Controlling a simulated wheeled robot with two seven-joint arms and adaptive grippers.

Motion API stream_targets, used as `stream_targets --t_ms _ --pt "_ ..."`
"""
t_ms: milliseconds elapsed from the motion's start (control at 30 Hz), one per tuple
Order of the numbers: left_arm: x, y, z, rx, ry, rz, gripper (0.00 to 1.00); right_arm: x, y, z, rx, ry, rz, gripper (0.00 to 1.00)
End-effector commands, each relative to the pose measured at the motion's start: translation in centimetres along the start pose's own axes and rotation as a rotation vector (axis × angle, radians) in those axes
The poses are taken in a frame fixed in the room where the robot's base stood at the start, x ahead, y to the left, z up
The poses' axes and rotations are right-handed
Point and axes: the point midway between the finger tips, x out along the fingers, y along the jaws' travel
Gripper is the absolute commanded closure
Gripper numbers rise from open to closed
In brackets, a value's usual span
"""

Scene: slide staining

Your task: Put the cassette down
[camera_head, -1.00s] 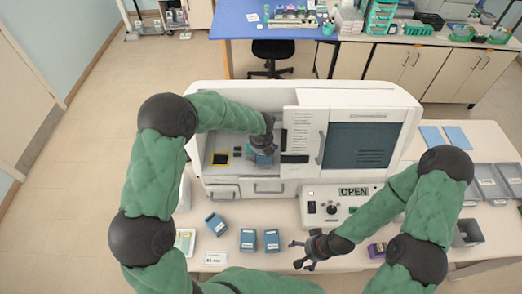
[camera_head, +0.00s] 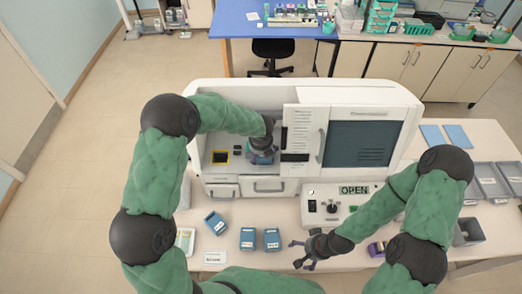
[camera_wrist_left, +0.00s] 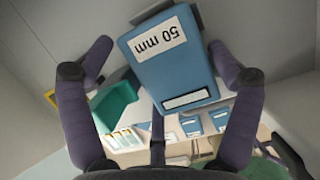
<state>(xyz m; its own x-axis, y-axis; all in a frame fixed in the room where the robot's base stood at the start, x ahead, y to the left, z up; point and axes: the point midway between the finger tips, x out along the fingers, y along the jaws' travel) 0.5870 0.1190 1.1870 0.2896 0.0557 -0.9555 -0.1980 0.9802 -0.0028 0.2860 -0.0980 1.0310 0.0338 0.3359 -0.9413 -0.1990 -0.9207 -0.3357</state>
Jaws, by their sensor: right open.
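In the head view my left gripper (camera_head: 263,148) is inside the open left bay of the white machine, with a blue cassette (camera_head: 262,159) just under it. In the left wrist view the cassette (camera_wrist_left: 163,55), labelled "50 mm", lies between the fingertips of my left gripper (camera_wrist_left: 160,55). The fingertips are close to its two sides. I cannot tell if they press on it or stand slightly apart, nor if its base rests on the bay floor. My right gripper (camera_head: 304,255) is open and empty over the front of the table.
The white machine (camera_head: 300,95) has its bay open at left and a control panel (camera_head: 325,207) with an "OPEN" sign in front. Blue cassettes (camera_head: 247,239) stand on the table in front. A purple item (camera_head: 376,249) lies right of my right gripper. Grey trays (camera_head: 483,180) are at right.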

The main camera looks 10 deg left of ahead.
Motion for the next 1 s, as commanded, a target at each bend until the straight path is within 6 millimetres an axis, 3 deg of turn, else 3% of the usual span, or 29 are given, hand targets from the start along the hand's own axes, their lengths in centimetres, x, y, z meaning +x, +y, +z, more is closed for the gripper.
stream_targets --t_ms 367,533,667,1000 --pt "-0.1 0.0 0.0 0.0 -0.001 0.0 0.08 0.0 0.0 0.0 0.0 0.0 0.0 0.08" --pt "-1.0 0.0 0.4 0.0 -0.002 0.0 0.08 -0.6 -0.2 0.0 0.0 0.0 0.0 0.08" --pt "-2.8 0.0 0.6 -0.001 -0.006 -0.001 0.08 -0.5 -0.2 0.0 0.0 0.001 0.0 0.08" --pt "-9.7 -0.1 0.5 -0.001 -0.006 -0.002 0.08 0.3 0.1 0.0 0.0 0.0 0.0 0.08"
